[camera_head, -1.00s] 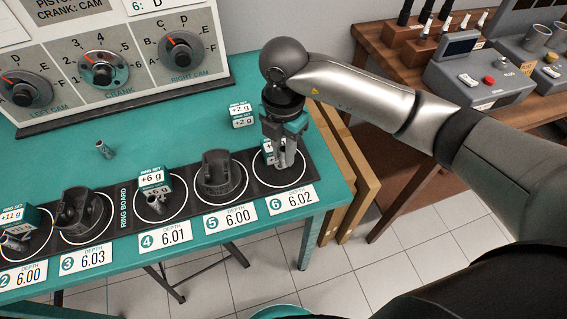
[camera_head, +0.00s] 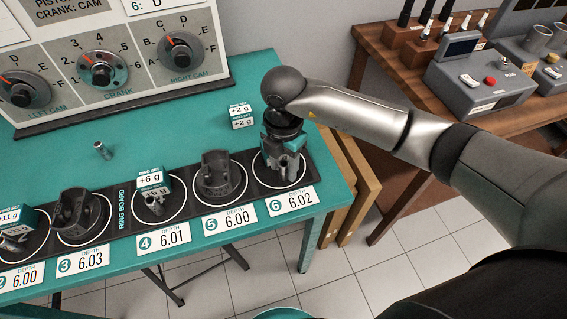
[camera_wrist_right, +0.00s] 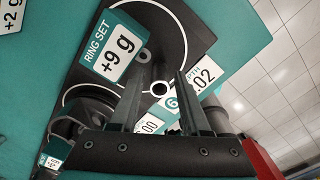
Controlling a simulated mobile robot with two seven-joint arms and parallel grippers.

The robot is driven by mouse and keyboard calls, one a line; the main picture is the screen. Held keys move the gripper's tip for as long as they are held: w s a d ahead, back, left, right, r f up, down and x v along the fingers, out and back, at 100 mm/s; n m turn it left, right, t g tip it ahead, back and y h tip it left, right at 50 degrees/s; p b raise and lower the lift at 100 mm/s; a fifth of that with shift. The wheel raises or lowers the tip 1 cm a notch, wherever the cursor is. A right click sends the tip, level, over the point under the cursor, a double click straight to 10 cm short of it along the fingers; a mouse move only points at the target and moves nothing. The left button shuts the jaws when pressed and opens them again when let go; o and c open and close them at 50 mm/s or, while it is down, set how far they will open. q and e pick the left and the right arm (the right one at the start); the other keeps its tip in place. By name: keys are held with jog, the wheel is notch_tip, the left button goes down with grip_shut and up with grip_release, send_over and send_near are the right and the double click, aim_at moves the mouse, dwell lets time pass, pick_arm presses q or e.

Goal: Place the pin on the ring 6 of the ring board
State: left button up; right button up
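The pin (camera_head: 284,167) is a small grey metal tube within the ring 6 circle of the ring board (camera_head: 124,205), at the board's right end. In the right wrist view its hollow end (camera_wrist_right: 160,88) faces the camera. My right gripper (camera_head: 284,160) is low over ring 6. In the wrist view its two fingers (camera_wrist_right: 160,84) are spread, one on each side of the pin, with a gap to each. The ring 6 label (camera_head: 293,200) reads 6.02. Whether the pin's lower end touches the board is hidden. My left gripper is not in view.
A "+9 g" ring set box (camera_wrist_right: 111,47) stands beside the pin. A dark piston (camera_head: 217,175) stands on ring 5. Ring 4 holds a box (camera_head: 153,183) and a pin.

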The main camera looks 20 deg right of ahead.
aim_at(283, 164)
jog(key=shift+o, duration=0.5)
jog(key=shift+r, duration=0.1)
jog(key=shift+r, duration=0.25)
notch_tip(283, 164, up, 12)
jog(key=p, duration=0.1)
jog(key=shift+f, duration=0.15)
